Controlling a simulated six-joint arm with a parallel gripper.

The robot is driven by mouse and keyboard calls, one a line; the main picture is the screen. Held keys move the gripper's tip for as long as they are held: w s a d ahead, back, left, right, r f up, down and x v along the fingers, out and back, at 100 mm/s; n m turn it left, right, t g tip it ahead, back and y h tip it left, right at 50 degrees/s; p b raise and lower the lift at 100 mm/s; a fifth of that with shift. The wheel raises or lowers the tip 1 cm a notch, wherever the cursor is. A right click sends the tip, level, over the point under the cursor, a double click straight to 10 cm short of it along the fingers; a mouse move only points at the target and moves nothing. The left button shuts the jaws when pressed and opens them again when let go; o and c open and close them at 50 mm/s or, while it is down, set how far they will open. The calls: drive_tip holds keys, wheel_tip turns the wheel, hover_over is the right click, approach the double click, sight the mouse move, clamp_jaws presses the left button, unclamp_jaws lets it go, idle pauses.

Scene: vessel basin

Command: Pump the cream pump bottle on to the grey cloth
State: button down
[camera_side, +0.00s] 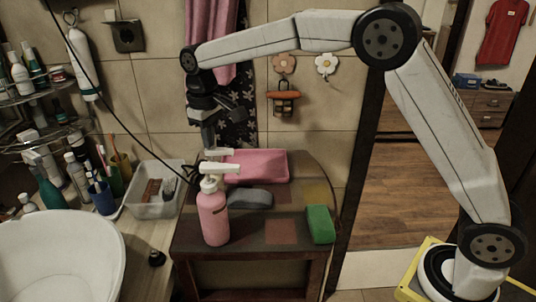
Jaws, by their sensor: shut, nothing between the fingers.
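A pink bottle (213,216) with a white pump head (219,168) stands upright on the small wooden table. A second white nozzle (217,153) shows just behind and above that pump head. I cannot tell whether it belongs to another bottle, as what is below it is hidden. No cream-coloured bottle body is clearly visible. A grey, rounded cloth-like item (250,198) lies right of the pink bottle. My gripper (208,141) points down, shut and empty, close above the rear nozzle. I cannot tell whether it touches it.
A pink bundle (257,165) lies at the table's back and a green block (320,224) at its right edge. The wooden table (246,242) has bare room at the front. A clear bin (155,207) and a white basin (58,262) are on the left.

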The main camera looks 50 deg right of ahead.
drive_tip(key=shift+f, duration=1.1)
drive_tip(key=shift+r, duration=1.85)
drive_tip(key=shift+r, duration=0.1)
drive_tip(key=shift+r, duration=2.9)
drive_tip(key=shift+s+d+f, duration=0.1)
drive_tip(key=shift+s+d+f, duration=0.25)
drive_tip(key=shift+d+f, duration=0.1)
drive_tip(key=shift+f, duration=0.15)
drive_tip(key=s+d+f+m+t, duration=0.1)
drive_tip(key=s+d+f, duration=0.2)
drive_tip(key=s+f, duration=0.2)
drive_tip(key=s+d+f+m, duration=0.1)
drive_tip(key=s+d+f, duration=0.3)
drive_tip(key=s, duration=0.7)
drive_tip(key=s+d+f+m+t, duration=0.1)
drive_tip(key=s+d+f, duration=0.2)
drive_tip(key=s+f, duration=0.5)
drive_tip(key=shift+s+d+f+t, duration=0.15)
drive_tip(key=shift+s+d+t, duration=0.05)
drive_tip(key=shift+s+t, duration=0.1)
